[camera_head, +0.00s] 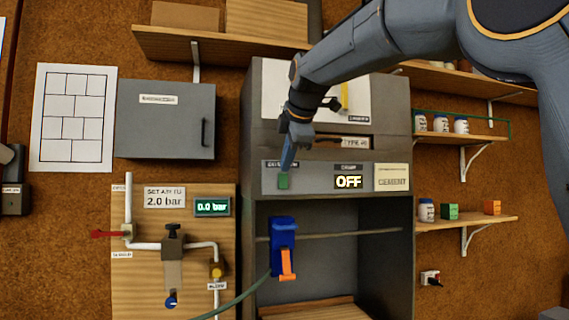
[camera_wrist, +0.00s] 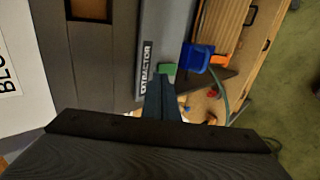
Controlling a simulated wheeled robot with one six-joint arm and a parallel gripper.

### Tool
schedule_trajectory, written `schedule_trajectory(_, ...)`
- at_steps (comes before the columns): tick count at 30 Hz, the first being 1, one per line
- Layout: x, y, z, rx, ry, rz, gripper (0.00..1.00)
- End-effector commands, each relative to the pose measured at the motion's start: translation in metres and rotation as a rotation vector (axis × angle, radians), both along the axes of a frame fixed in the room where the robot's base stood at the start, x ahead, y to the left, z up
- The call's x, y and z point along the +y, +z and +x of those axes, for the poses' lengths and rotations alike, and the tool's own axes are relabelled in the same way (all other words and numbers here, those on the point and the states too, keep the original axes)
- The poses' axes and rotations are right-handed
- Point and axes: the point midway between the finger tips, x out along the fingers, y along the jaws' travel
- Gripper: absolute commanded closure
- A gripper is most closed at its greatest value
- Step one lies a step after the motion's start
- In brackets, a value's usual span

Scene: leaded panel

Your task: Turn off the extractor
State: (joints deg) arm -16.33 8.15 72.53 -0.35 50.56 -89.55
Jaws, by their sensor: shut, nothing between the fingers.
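The extractor switch (camera_head: 283,181) is a small green button on the grey front panel of the cabinet, below a label. In the wrist view the green switch (camera_wrist: 168,69) sits beside the "EXTRACTOR" label (camera_wrist: 147,68). My gripper (camera_head: 288,165) is shut and empty, its fingertips just above the switch in the head view. In the wrist view the fingertips (camera_wrist: 161,84) are close to the switch and partly cover it. I cannot tell whether they touch it. A display (camera_head: 348,181) on the same panel reads "OFF", under a partly legible label that seems to say "CLAMP".
A blue and orange tool (camera_head: 283,245) hangs on a rail below the panel. A pressure board (camera_head: 150,285) with a red-handled valve and a "0.0 bar" gauge (camera_head: 211,207) is on the left. Shelves with jars (camera_head: 441,123) are on the right.

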Motion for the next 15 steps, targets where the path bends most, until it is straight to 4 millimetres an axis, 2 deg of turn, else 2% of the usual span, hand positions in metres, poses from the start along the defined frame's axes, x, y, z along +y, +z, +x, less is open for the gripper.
schedule_trajectory(4,-0.011,0.005,-0.019,-0.003,-0.005,0.0,1.0)
schedule_trajectory(9,-0.013,0.039,-0.039,-0.005,0.0,0.001,1.0)
schedule_trajectory(15,-0.016,0.068,-0.06,-0.003,0.004,0.001,1.0)
